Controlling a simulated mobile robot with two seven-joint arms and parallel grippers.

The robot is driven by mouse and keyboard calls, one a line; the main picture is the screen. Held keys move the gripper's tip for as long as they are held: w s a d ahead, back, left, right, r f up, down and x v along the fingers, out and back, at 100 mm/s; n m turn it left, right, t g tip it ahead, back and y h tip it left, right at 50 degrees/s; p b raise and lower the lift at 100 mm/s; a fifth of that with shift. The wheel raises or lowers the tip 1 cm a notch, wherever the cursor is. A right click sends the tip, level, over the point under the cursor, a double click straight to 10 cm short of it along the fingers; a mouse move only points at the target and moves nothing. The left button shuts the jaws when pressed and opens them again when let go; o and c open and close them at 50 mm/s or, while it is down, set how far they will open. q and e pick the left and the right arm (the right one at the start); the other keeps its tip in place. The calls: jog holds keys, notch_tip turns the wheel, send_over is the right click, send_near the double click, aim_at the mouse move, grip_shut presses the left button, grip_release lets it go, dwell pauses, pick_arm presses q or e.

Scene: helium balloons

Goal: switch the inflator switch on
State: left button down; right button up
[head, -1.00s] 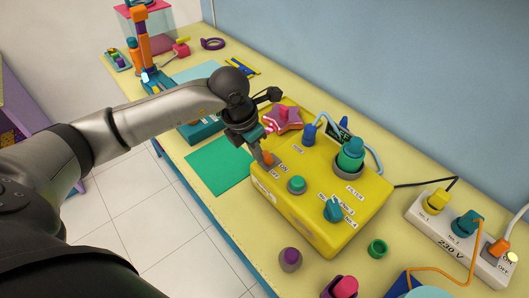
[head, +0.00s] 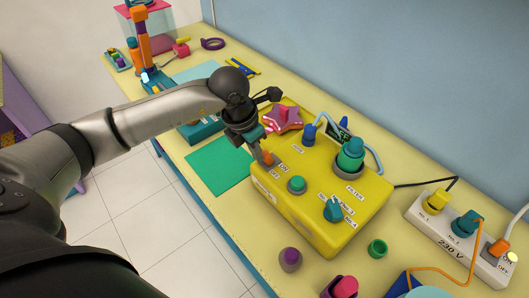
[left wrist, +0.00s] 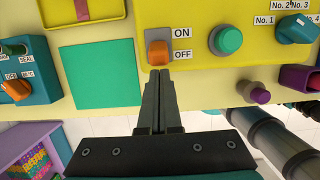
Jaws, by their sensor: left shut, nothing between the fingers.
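The yellow inflator box (head: 318,215) stands on the table. Its orange switch (head: 269,158) is at the box's near left corner, beside the ON and OFF labels. In the left wrist view the orange switch (left wrist: 158,52) sits just beyond my fingertips, with ON at its upper right and OFF at its lower right. I cannot tell for sure which way it is set. My left gripper (head: 264,153) is shut and empty, pointing down at the switch. Its closed fingers also show in the left wrist view (left wrist: 158,78); whether they touch the switch is unclear. My right gripper is not in view.
The box also bears a green button (head: 297,184), a teal selector knob (head: 333,209) and a teal-topped outlet (head: 350,154). A green mat (head: 220,165) lies left of it. A white power strip (head: 455,240) is at the right. A purple piece (head: 290,259) stands in front.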

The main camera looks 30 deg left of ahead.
pick_arm(q)
jog(key=shift+w+d+b, duration=0.45)
jog(key=shift+w+b, duration=0.05)
jog(key=shift+w, duration=0.35)
jog(key=shift+s+f, duration=0.2)
jog(key=shift+s, duration=0.05)
jog(key=shift+s+a, duration=0.25)
jog(key=shift+s, duration=0.2)
jog(key=w+p+v, duration=0.1)
jog(key=p+v, duration=0.3)
jog(key=v, duration=0.3)
jog(key=shift+w+d+r+p, duration=0.3)
jog(key=shift+w+p, duration=0.1)
jog(key=shift+w, duration=0.2)
